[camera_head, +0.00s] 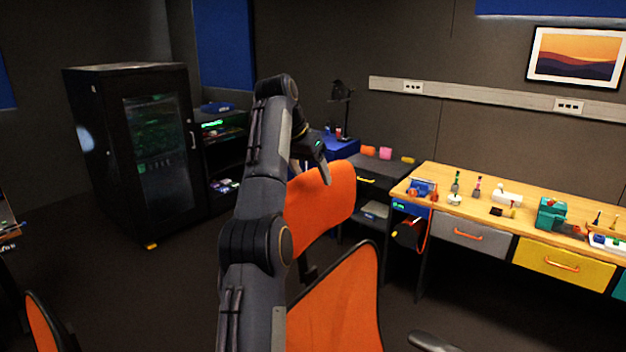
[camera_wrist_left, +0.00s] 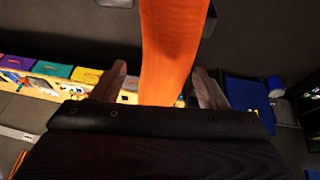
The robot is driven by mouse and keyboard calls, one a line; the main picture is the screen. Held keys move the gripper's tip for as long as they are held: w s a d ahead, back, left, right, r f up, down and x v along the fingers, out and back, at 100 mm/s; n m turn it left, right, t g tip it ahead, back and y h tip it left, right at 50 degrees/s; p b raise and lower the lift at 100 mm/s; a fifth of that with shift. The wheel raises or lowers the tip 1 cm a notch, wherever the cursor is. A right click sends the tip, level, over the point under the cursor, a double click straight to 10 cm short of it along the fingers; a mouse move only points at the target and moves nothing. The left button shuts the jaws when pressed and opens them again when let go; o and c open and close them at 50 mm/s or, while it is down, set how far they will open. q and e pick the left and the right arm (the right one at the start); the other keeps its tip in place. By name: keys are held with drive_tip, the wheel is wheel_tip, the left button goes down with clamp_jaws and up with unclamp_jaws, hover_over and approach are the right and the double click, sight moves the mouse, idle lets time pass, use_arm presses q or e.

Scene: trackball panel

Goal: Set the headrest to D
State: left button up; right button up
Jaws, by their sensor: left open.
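The orange headrest (camera_head: 322,208) stands above the orange backrest (camera_head: 340,305) of an office chair, on a dark post. My left gripper (camera_head: 309,170) is at the headrest's upper edge, with my arm crossing in front of its left side. In the left wrist view, the headrest (camera_wrist_left: 172,45) runs between the two fingers of my left gripper (camera_wrist_left: 160,84). The fingers are open, one on each side, with gaps showing beside the orange. No letter marks for headrest settings can be made out. My right gripper is in neither view.
A wooden workbench (camera_head: 470,205) with small items and coloured drawers stands to the right. A black cabinet (camera_head: 135,140) with a glass door stands at the back left. A chair armrest (camera_head: 432,341) is at the bottom right. Dark floor (camera_head: 170,290) is open at left.

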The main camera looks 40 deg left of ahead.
use_arm(q)
drive_tip(key=shift+s+r, duration=0.15)
drive_tip(key=shift+r, duration=0.05)
drive_tip(key=s+a+b, duration=0.2)
drive_tip(key=s+b, duration=0.3)
drive_tip(key=s, duration=0.7)
drive_tip(key=shift+r, duration=0.2)
